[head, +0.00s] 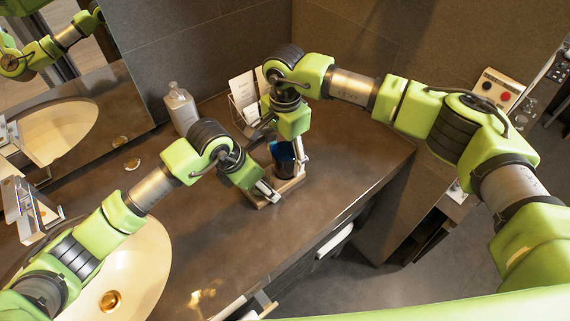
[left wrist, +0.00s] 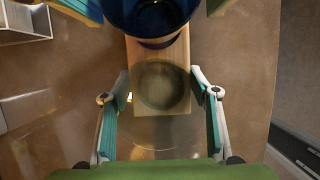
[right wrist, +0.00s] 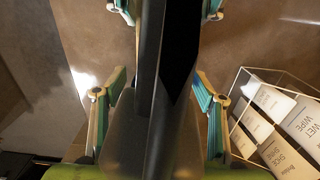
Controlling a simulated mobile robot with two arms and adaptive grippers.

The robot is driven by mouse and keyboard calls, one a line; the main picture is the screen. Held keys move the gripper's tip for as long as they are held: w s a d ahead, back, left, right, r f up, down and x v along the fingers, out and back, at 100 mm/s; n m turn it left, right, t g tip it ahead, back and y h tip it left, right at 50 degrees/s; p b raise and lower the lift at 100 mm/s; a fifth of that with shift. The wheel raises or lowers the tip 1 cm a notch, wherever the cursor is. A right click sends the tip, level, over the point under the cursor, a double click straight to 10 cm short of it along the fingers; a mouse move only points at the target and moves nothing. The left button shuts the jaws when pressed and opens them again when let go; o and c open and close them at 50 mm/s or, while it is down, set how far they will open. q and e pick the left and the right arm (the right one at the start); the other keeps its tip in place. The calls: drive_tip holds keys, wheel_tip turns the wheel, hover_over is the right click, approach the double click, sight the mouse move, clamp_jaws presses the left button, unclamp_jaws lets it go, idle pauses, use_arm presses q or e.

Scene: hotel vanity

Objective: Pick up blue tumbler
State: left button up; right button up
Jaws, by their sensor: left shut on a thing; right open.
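The blue tumbler (head: 283,153) stands at the far end of a wooden holder (head: 284,189) on the counter. In the left wrist view the tumbler (left wrist: 155,14) shows at the top, and the wooden holder (left wrist: 161,52) has an empty round recess nearer me. My left gripper (left wrist: 160,84) is shut across the holder's near end, a finger on each side. My right gripper (head: 289,150) points down over the tumbler, a finger showing on its right side. In the right wrist view my right gripper (right wrist: 160,88) is open, with a dark shape, probably the tumbler, between its fingers.
A clear rack of white packets (head: 243,98) stands close behind my right gripper and shows in the right wrist view (right wrist: 275,115). A soap bottle (head: 181,108) stands by the mirror. A sink (head: 125,270) lies at left. The front right counter (head: 345,170) is clear.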

drive_tip(key=c, duration=1.6)
drive_tip(key=shift+r, duration=0.1)
drive_tip(key=shift+c, duration=0.5)
drive_tip(key=shift+r, duration=0.2)
drive_tip(key=r, duration=0.3)
drive_tip(key=shift+s+d+r, duration=0.1)
drive_tip(key=shift+s+d, duration=0.05)
drive_tip(key=shift+s, duration=0.05)
drive_tip(key=s+d, duration=1)
drive_tip(key=s, duration=0.4)
drive_tip(key=shift+d, duration=0.15)
drive_tip(key=shift+s, duration=0.1)
use_arm(q)
drive_tip(key=o, duration=1.3)
drive_tip(key=shift+c, duration=0.2)
